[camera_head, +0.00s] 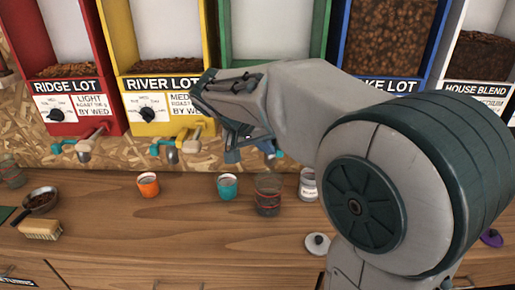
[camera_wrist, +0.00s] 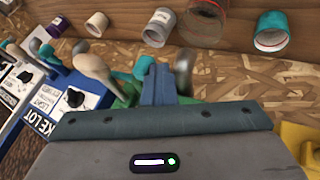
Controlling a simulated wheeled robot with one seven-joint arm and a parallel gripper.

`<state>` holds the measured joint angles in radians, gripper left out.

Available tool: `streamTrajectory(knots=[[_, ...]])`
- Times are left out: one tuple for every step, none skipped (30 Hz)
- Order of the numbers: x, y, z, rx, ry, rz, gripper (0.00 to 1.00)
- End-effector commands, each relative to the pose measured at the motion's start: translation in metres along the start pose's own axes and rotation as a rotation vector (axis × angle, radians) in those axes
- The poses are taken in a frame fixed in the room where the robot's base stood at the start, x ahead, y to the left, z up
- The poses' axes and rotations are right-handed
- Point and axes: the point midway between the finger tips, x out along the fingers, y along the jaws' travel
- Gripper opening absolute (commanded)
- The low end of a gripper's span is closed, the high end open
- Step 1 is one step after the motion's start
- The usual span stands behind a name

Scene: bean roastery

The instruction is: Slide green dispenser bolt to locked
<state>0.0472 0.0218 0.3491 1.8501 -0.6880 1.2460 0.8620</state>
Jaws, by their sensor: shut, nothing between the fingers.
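The green dispenser (camera_head: 318,30) stands between the yellow and blue ones in the head view, its lower front hidden behind my arm. My gripper (camera_head: 232,153) is shut and empty in front of its lower part. In the wrist view, my shut fingers (camera_wrist: 158,84) are beside green dispenser parts (camera_wrist: 126,95), with a teal knob (camera_wrist: 143,66) close to the fingertips on the left and a grey metal spout (camera_wrist: 184,68) close on the right. I cannot tell whether the fingers touch the knob. The bolt's body and its locked position are mostly hidden.
The yellow dispenser (camera_head: 164,95) and red dispenser (camera_head: 67,125) stand left, with spouts and teal-tipped bolts below. The blue dispenser (camera_head: 340,45) is right. The counter (camera_head: 150,225) holds an orange cup (camera_head: 148,185), teal cup (camera_head: 227,187), glass jar (camera_head: 268,200) and white jar (camera_head: 308,185).

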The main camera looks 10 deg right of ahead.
Motion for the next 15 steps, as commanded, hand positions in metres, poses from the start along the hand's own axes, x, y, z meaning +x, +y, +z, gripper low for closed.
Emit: streamTrajectory(knots=[[0.001,0.001,0.001,0.0,-0.004,0.003,0.0],[0.001,0.001,0.001,0.0,-0.004,0.003,0.0],[0.001,0.001,0.001,0.0,-0.005,0.003,0.0],[0.001,0.001,0.001,0.0,-0.005,0.004,0.0],[0.001,0.001,0.001,0.001,-0.005,0.004,0.0],[0.001,0.001,0.001,0.001,-0.006,0.004,0.0],[0.002,0.002,0.001,0.002,-0.006,0.004,0.0],[0.002,0.002,0.001,0.002,-0.006,0.005,0.0],[0.001,0.001,0.001,0.002,-0.006,0.005,0.0],[0.001,0.0,0.001,0.001,-0.007,0.005,0.0],[0.001,-0.001,0.001,0.001,-0.007,0.004,0.0],[0.0,-0.004,0.001,0.001,-0.007,0.005,0.0],[-0.002,-0.006,0.001,0.001,-0.007,0.005,0.0],[-0.003,-0.01,0.001,0.002,-0.007,0.005,0.0],[-0.006,-0.015,0.001,0.002,-0.005,0.003,0.0]])
